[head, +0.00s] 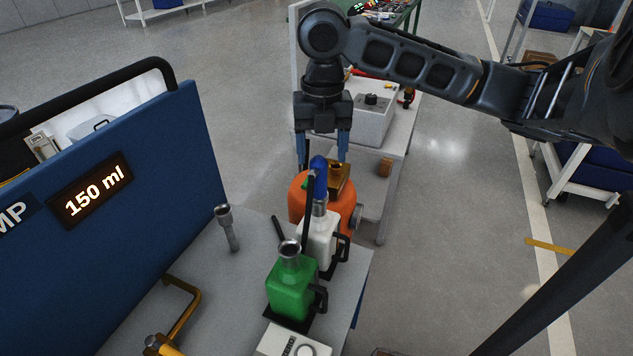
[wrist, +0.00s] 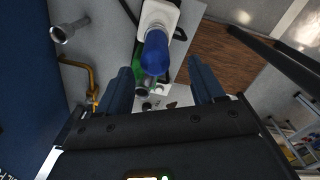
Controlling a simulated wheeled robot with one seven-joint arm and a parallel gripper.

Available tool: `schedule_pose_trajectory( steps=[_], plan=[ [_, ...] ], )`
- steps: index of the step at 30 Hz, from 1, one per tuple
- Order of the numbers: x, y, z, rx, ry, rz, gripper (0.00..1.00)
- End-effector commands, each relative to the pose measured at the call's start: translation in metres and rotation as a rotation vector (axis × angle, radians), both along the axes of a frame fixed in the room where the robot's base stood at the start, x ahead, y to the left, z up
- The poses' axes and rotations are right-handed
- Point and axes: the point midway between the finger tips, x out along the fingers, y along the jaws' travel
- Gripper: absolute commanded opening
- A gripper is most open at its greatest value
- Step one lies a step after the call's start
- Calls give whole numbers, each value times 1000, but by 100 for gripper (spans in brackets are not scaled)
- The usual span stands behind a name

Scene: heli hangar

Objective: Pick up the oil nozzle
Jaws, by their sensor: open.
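The oil nozzle, which I take to be the blue-handled piece (head: 320,178), stands upright at the mouth of a white canister (head: 318,238) on the grey bench. In the wrist view its blue end (wrist: 155,50) shows close, between and a little beyond my fingertips. My gripper (head: 322,158) points down above it, open, with one finger to each side. In the wrist view both fingers (wrist: 160,70) are apart with nothing clamped between them. Whether a finger touches the nozzle I cannot tell.
A green canister (head: 292,290) stands in front of the white one, an orange container (head: 297,197) behind it. A metal funnel-like piece (head: 228,228) stands at left. A blue panel (head: 150,200) reading 150 ml walls the bench's left side. A white cart (head: 391,130) stands behind.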

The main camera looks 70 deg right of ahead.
Motion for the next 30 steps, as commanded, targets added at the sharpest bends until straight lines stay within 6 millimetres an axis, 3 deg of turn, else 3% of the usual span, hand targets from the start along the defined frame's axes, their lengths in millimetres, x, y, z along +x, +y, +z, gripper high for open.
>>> schedule_pose_trajectory(
  steps=[18, 26, 30],
  plan=[
    [7, -2, -70, 3, 1, -1, 68],
    [7, -3, -74, 0, -1, -1, 68],
    [7, -2, -74, 0, -1, -1, 57]
  ],
)
